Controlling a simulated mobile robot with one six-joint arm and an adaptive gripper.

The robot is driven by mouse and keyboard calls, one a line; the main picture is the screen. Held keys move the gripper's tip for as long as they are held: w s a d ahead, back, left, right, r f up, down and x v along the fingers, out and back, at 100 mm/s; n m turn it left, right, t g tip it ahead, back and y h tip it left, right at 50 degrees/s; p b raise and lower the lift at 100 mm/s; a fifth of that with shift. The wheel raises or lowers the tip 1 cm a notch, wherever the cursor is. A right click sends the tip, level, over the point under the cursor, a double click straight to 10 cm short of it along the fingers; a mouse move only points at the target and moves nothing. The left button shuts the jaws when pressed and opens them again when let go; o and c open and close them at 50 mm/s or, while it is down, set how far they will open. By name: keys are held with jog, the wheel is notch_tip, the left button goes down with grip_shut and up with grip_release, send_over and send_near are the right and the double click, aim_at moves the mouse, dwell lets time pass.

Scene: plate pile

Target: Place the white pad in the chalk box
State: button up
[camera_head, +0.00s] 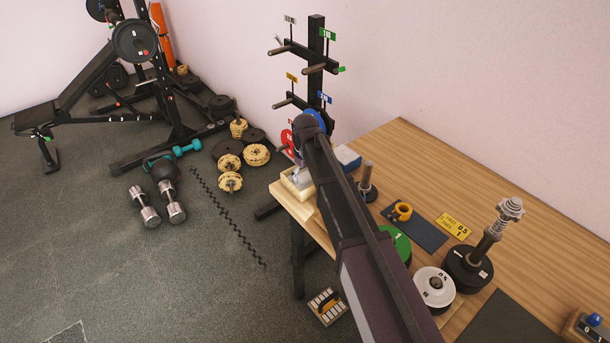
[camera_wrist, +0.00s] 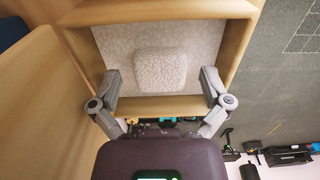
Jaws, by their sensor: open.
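The chalk box (camera_wrist: 165,10) is a light wooden box with a pale speckled floor, filling the upper middle of the wrist view. It also stands at the table's left corner in the head view (camera_head: 290,186). The white pad (camera_wrist: 160,70) is a rounded, textured square seen inside the box's walls, close to the near wall. It appears to lie on the box floor. My gripper (camera_wrist: 163,84) is open, with one finger on each side of the pad and a visible gap to both. In the head view my arm hides part of the box and the pad is hard to make out.
A plate rack (camera_head: 316,60) rises behind the box.

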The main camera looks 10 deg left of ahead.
aim_at(305, 175)
jog(key=shift+r, duration=0.15)
notch_tip(305, 175, up, 12)
jog(key=p, duration=1.2)
dwell(0.4)
dwell(1.4)
